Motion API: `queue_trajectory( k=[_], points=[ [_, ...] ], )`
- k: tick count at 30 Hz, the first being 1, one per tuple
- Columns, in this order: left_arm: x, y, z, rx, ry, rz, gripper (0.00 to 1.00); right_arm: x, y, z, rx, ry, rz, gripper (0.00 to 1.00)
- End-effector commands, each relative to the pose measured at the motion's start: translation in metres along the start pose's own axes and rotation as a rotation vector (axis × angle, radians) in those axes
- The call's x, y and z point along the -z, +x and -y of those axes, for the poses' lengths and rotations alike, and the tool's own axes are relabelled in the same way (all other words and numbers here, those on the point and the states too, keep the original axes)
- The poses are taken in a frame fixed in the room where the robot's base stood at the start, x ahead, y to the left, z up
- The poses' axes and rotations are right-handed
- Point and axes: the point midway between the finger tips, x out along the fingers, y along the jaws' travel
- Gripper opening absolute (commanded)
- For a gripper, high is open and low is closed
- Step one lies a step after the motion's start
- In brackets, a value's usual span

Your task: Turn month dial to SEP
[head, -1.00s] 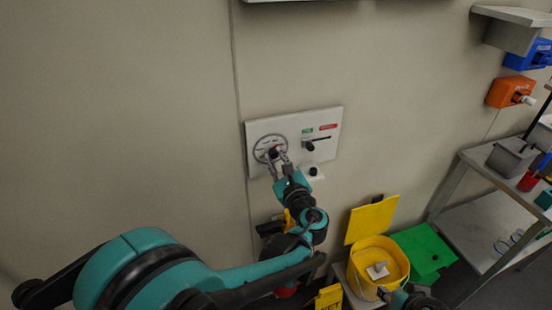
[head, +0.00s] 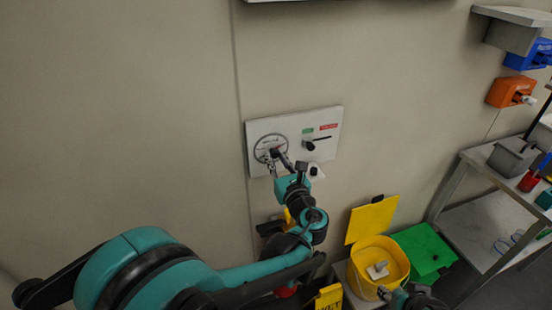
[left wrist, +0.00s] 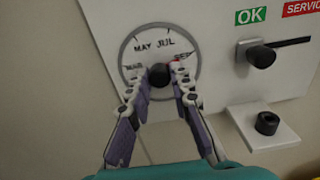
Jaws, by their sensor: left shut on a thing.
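The month dial (left wrist: 137,60) is a round scale on a white wall panel, with MAR, MAY, JUL and SEP readable around it. It also shows in the head view (head: 259,147). Its dark round knob (left wrist: 159,73) is at the centre. A small red mark shows at the knob's upper right, toward SEP. My left gripper (left wrist: 160,80) is shut on the knob, one finger on each side; it also shows in the head view (head: 277,158). Part of my right arm's end (head: 402,297) shows at the bottom edge, its jaws unclear.
Right of the dial are a slider (left wrist: 262,56) with OK and SERVICE labels and a small ledge with a black button (left wrist: 267,123). A shelf table (head: 470,225) stands at the right.

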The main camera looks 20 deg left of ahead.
Motion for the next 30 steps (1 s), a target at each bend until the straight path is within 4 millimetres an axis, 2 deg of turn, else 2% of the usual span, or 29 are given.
queue_trajectory(
  k=[7, 8, 9, 10, 19, 22, 26, 30],
  points=[
    [0.002, -0.001, 0.0, 0.0, -0.003, -0.004, 0.0, 0.0, 0.0, 0.0, 0.0, 0.0, 0.0, 0.41],
    [0.002, -0.001, 0.0, 0.0, -0.003, -0.003, 0.26, 0.0, 0.0, 0.0, 0.0, 0.0, 0.0, 0.41],
    [0.002, -0.001, 0.0, 0.0, -0.003, -0.003, 0.36, 0.0, 0.0, 0.0, 0.0, 0.0, 0.0, 0.41],
    [0.001, -0.001, 0.0, 0.0, -0.003, -0.003, 0.42, 0.0, 0.0, 0.0, 0.0, 0.0, 0.0, 0.41],
    [0.001, -0.001, 0.0, 0.0, -0.002, -0.001, 0.42, 0.0, 0.0, 0.0, 0.0, 0.0, 0.0, 0.41],
    [0.0, -0.008, 0.001, 0.002, -0.002, -0.001, 0.42, 0.0, 0.0, 0.0, 0.0, 0.0, 0.0, 0.41],
    [0.001, -0.029, 0.001, 0.005, -0.002, -0.001, 0.42, 0.0, 0.0, 0.0, 0.0, 0.0, 0.0, 0.41],
    [0.001, -0.062, 0.002, 0.007, -0.002, -0.001, 0.42, 0.0, 0.0, 0.0, 0.0, 0.0, 0.0, 0.41]
  ],
)
